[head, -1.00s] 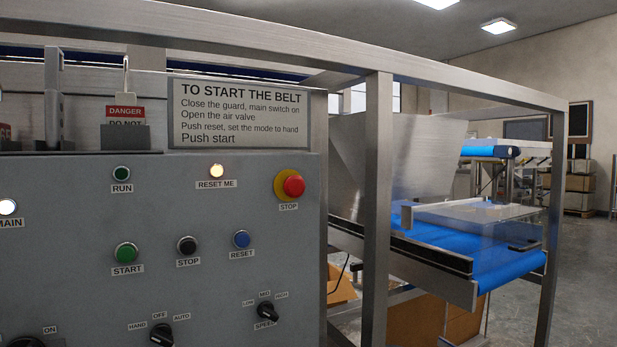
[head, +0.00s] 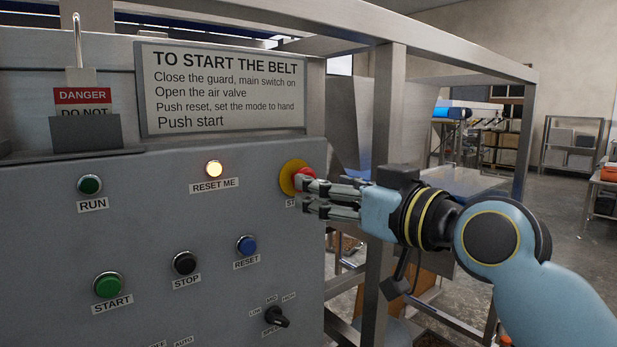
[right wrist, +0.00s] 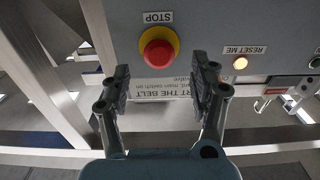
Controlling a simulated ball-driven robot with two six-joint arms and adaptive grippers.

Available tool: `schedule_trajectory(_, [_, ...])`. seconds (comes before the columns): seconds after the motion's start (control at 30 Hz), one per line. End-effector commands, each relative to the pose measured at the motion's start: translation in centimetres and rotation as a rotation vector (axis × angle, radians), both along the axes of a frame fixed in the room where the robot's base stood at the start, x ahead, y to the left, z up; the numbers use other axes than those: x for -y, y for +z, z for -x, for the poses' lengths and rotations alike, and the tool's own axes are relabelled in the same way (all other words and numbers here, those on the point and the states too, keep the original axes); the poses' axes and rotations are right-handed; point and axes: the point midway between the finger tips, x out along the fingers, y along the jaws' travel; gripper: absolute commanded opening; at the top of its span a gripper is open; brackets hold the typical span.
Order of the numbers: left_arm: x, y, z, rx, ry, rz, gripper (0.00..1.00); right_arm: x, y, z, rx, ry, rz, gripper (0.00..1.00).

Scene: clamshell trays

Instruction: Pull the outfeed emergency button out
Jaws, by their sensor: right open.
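The red emergency button on its yellow ring (head: 291,177) sits at the upper right of the grey control panel, over a STOP label that is partly hidden by my right gripper. In the right wrist view the red button (right wrist: 158,55) appears upside down, whole, just beyond and between the fingers. My right gripper (head: 303,196) comes in from the right with its fingertips at the button in the picture. In the right wrist view the two fingers (right wrist: 161,92) are apart with nothing between them. I see no contact with the button. My left gripper is not in view.
The panel also has a lit RESET ME lamp (head: 214,169), a blue reset button (head: 246,245), a black stop button (head: 184,263), a green start button (head: 108,285) and a speed knob (head: 276,317). A metal frame post (head: 384,130) stands right of the panel.

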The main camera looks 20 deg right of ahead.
Motion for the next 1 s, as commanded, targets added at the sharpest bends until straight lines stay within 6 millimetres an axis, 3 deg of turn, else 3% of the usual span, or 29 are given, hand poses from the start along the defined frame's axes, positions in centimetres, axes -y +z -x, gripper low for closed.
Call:
schedule_trajectory(0.1, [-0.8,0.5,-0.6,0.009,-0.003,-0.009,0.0,-0.8,0.2,-2.2,0.001,-0.001,-0.004,0.62])
schedule_trajectory(0.3, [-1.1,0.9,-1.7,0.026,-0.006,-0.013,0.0,-1.5,0.0,-4.4,-0.001,-0.001,0.0,0.62])
schedule_trajectory(0.67, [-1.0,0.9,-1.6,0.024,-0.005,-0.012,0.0,-1.7,-0.1,-4.8,-0.001,-0.001,0.001,0.61])
schedule_trajectory(1.0, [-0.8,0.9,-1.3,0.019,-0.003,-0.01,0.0,-1.7,-0.1,-4.8,-0.001,-0.001,0.001,0.16])
